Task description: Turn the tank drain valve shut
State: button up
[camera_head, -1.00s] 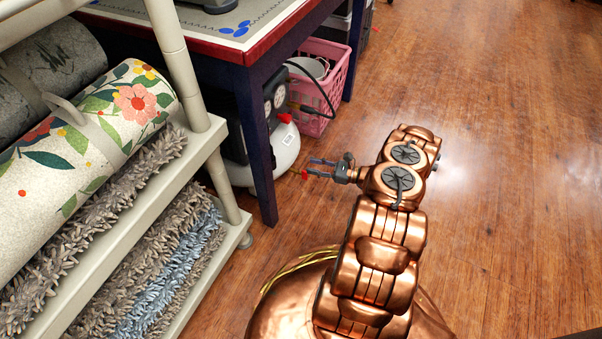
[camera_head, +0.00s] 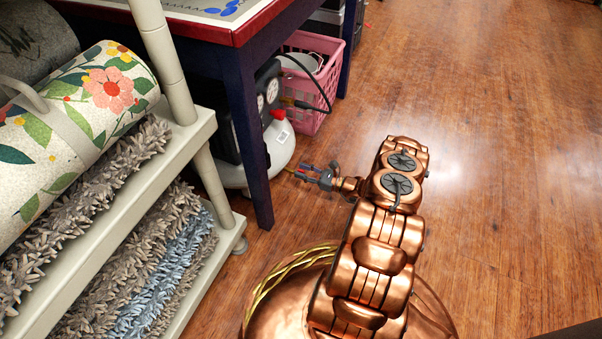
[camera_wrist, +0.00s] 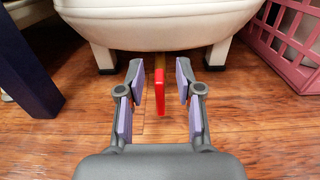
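The white tank (camera_head: 282,148) stands on the floor under the table. Its rounded underside (camera_wrist: 160,25) fills the top of the wrist view. A red drain valve handle (camera_wrist: 160,92) hangs below the tank in the middle of the wrist view, long and upright in the picture. My gripper (camera_wrist: 159,82) is open, with one purple-padded finger on each side of the handle and a visible gap on both sides. In the head view my gripper (camera_head: 304,171) is low over the floor, just right of the tank. The valve is too small to make out clearly there.
A dark table leg (camera_head: 247,150) stands left of the tank; it also shows in the wrist view (camera_wrist: 25,70). A pink basket (camera_head: 310,75) is close behind on the right. A shelf with rugs (camera_head: 190,140) stands on the left. Wooden floor is clear on the right.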

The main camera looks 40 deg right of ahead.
jog(key=shift+w+a, duration=0.3)
jog(key=shift+w, duration=0.05)
grip_shut()
dwell(0.3)
